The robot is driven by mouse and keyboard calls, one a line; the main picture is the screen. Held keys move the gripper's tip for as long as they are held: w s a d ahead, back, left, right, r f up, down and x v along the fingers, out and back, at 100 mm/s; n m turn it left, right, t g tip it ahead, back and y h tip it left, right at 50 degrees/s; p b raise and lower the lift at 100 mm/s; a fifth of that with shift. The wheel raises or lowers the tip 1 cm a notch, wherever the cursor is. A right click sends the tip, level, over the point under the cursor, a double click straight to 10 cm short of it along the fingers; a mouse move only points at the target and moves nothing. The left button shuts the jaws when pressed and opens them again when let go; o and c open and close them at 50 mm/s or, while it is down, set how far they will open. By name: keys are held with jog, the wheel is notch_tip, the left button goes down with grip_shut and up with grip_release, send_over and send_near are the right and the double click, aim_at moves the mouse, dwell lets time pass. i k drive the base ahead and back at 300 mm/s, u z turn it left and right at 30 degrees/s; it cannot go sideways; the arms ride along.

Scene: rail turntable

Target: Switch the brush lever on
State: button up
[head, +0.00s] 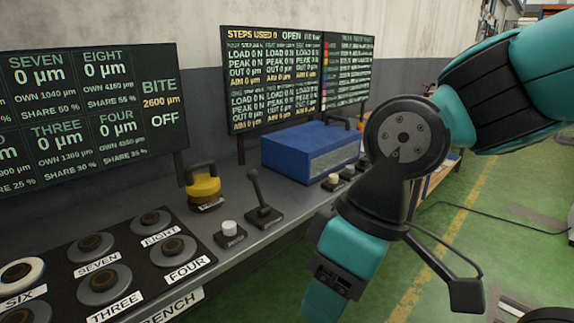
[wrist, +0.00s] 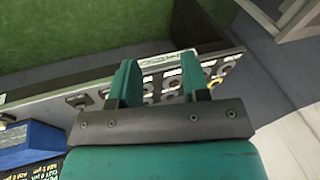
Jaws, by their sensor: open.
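A black lever (head: 262,198) with a ball-topped stick stands nearly upright on a small dark base, on the grey bench in the head view. It stands alone between a white push button and the blue box. The label on its base is too small to read, so I cannot tell if it is the brush lever. My gripper (wrist: 158,72) shows in the wrist view with its two teal fingers apart and nothing between them. The bench lies beyond the fingers, and the gripper is clear of the lever. In the head view my arm hangs at the right, in front of the bench.
A white push button (head: 229,229) and a yellow weight with a handle (head: 203,186) stand near the lever. A panel of numbered knobs (head: 95,285) is at lower left. A blue box (head: 297,143) stands behind. Screens (head: 88,122) line the back. Green floor (head: 500,200) is open at right.

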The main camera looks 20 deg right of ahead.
aim_at(252, 174)
jog(key=z, duration=0.55)
jog(key=i, duration=0.5)
jog(key=z, duration=0.75)
jog(key=i, duration=1.25)
jog(key=u, duration=1.2)
jog(key=i, duration=0.4)
jog(key=u, duration=0.4)
